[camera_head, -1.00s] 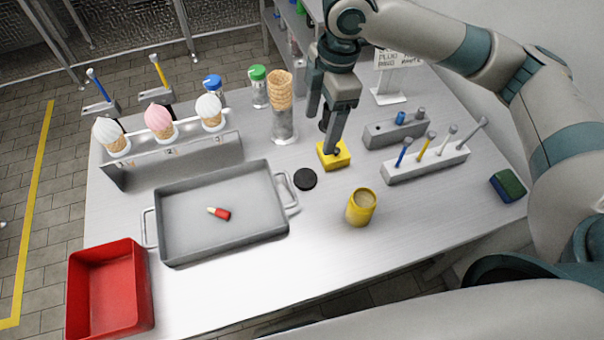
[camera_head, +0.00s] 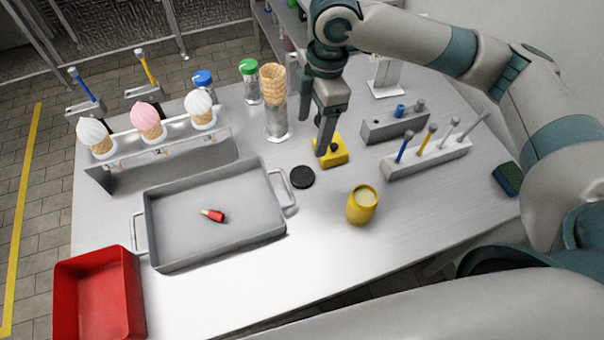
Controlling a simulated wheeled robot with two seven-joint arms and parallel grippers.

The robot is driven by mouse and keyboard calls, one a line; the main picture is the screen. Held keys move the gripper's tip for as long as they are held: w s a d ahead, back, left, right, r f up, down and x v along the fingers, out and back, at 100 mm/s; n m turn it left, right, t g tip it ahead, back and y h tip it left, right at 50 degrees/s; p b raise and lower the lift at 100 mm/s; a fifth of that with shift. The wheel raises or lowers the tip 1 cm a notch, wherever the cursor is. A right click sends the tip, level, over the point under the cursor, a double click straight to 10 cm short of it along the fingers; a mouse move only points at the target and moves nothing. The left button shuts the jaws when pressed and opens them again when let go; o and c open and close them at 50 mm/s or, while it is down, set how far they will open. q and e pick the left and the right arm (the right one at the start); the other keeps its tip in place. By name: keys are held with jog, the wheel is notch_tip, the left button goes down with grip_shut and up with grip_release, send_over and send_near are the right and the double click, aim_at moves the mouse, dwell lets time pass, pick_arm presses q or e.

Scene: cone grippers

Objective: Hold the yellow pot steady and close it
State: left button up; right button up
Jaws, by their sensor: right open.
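The yellow pot (camera_head: 362,206) stands upright on the table, right of the tray, with its top uncovered and pale contents showing. A black round disc (camera_head: 302,177), which looks like a lid, lies flat on the table to the left of the pot. My right gripper (camera_head: 313,136) is open and points down, behind the disc and pot. One finger overlaps the left part of a yellow block with a black knob (camera_head: 335,155); I cannot tell whether they touch. My left gripper is not in view.
A grey tray (camera_head: 160,255) holds a small red-tipped item (camera_head: 213,215). A red bin (camera_head: 95,300) is at front left. An ice-cream rack (camera_head: 190,157), a cone stack (camera_head: 273,85) and tool holders (camera_head: 428,161) stand around. The table in front of the pot is clear.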

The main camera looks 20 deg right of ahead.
send_near(302, 175)
jog(key=shift+f+p, duration=0.9)
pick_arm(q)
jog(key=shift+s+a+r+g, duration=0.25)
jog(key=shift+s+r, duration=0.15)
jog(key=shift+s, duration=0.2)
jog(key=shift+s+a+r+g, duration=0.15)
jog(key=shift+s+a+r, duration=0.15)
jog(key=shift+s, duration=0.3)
pick_arm(e)
jog(key=shift+a+f, duration=0.1)
jog(key=shift+f, duration=0.3)
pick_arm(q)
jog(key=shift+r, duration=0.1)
pick_arm(e)
jog(key=shift+a+f+p, duration=0.1)
jog(key=shift+f+p, duration=0.35)
jog(key=shift+f, duration=0.15)
jog(key=f+p, duration=0.1)
jog(key=f, duration=0.2)
jog(key=shift+a, duration=0.2)
jog(key=shift+f, duration=0.5)
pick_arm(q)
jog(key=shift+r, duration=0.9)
